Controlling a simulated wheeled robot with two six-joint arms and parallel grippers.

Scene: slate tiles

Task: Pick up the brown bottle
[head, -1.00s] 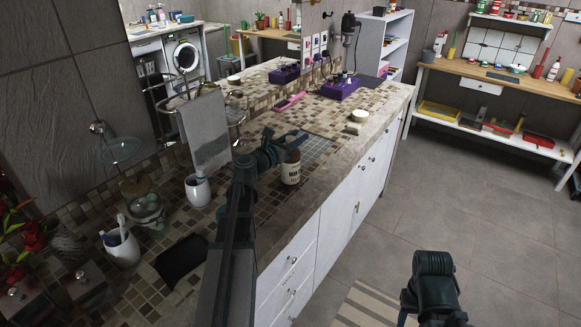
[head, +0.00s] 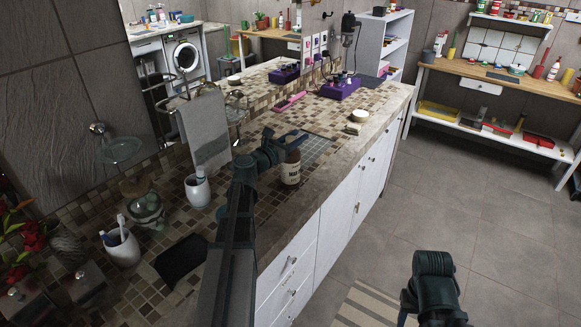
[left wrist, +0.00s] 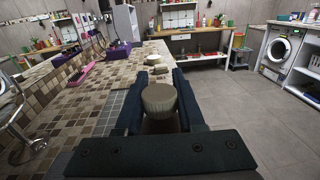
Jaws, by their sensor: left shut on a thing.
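The brown bottle (head: 291,172) with a pale label stands upright on the tiled counter (head: 327,151), near its front edge. My left gripper (head: 290,143) reaches in from the left and is shut on the bottle near its top. In the left wrist view, the bottle's ribbed pale cap (left wrist: 159,98) sits between the two dark fingers. The gripper hides part of the bottle's upper end in the head view. Part of my right arm shows at the lower right, but its gripper is out of view.
A white cup (head: 197,190), a toothbrush cup (head: 121,247) and a glass jar (head: 147,207) stand on the counter to the left. A pink brush (head: 290,101), a purple tray (head: 339,89) and a round pale item (head: 359,116) lie farther back. The floor at right is mostly clear.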

